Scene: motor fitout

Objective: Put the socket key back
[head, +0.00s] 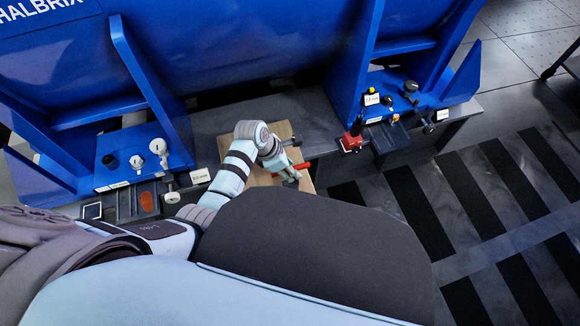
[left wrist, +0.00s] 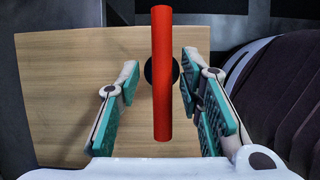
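The socket key (head: 304,165) shows as a red bar by my left gripper, over a light wooden board (head: 283,130). In the left wrist view, its red bar (left wrist: 162,115) runs lengthwise between the fingers, with a dark round part behind its middle. My left gripper (head: 291,174), also in the left wrist view (left wrist: 158,85), is open with a finger on each side of the bar and visible gaps. Whether the key rests on the board is hard to tell. My right gripper is not in view.
Blue machine feet stand left and right with bolts, knobs and white labels (head: 200,176). A red block-like tool (head: 351,142) stands right of the board. A dark tray with an orange oval (head: 146,202) lies at left. Striped floor is at lower right.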

